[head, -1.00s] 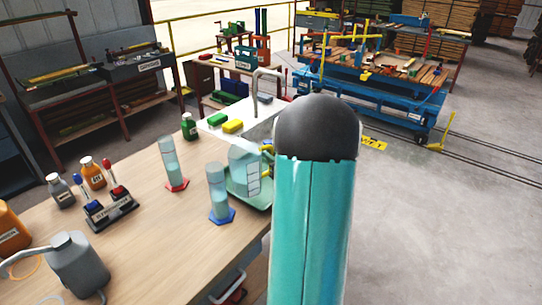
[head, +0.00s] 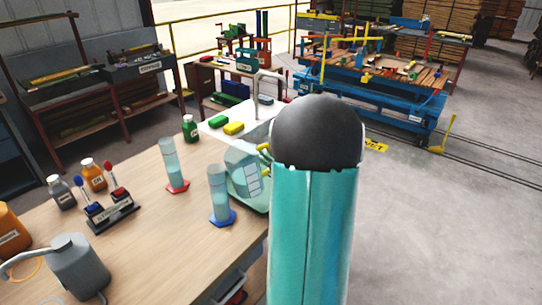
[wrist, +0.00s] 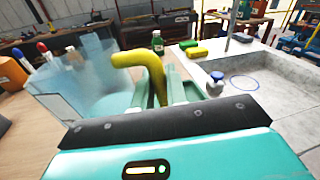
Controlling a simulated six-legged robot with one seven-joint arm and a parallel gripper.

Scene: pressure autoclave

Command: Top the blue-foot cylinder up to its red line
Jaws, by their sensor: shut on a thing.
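The blue-foot cylinder (head: 219,195) stands upright on the wooden bench, holding pale liquid in its lower part; its red line is too small to make out. The clear jug (head: 241,170) is just right of it, tilted, with pale markings on its side. In the wrist view the jug (wrist: 85,85) fills the left side, with its yellow handle (wrist: 150,68) at my gripper (wrist: 175,92). My gripper is shut on this handle; in the head view my arm mostly hides it. I cannot tell whether any liquid is leaving the jug.
A red-foot cylinder (head: 172,163) stands behind and left of the blue-foot one. A sink (wrist: 240,80), yellow sponge (head: 233,128) and green bottle (head: 190,128) are behind. A grey can (head: 78,266) and small bottles stand at left.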

